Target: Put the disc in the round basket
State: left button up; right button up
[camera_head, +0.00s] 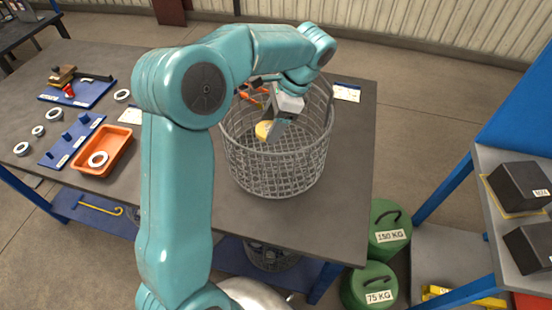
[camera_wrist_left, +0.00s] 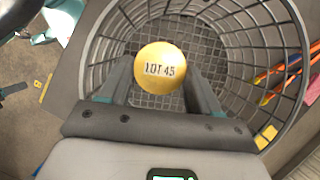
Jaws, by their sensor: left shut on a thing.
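The disc (camera_wrist_left: 160,68) is round and yellow-gold, with "LOT 45" printed on its face. In the head view the disc (camera_head: 264,130) shows partly, at the tip of my left gripper. My left gripper (camera_head: 272,126) reaches over the round basket and is shut on the disc; its two fingers also show either side of the disc in the wrist view (camera_wrist_left: 160,85). The round basket (camera_head: 275,172) is a grey wire mesh basket standing on the dark table. In the wrist view the basket's mesh wall (camera_wrist_left: 265,45) surrounds the disc, with the mesh floor behind it. My right gripper is not in view.
An orange tray (camera_head: 117,153) holding a white ring, blue peg boards (camera_head: 73,140) and loose rings stand on the left of the table. Green weights (camera_head: 388,230) are on the floor right of the table. A shelf (camera_head: 480,180) with dark blocks is at far right.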

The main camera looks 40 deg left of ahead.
pick_arm(q)
notch_tip(320, 180, down, 17)
jog(key=b, duration=0.6)
jog(key=shift+w+a+r, duration=0.1)
jog(key=shift+w, duration=0.05)
jog(key=o, duration=1.3)
jog(key=shift+r, duration=0.15)
jog(key=v, duration=1.1)
jog(key=shift+r+p, duration=0.4)
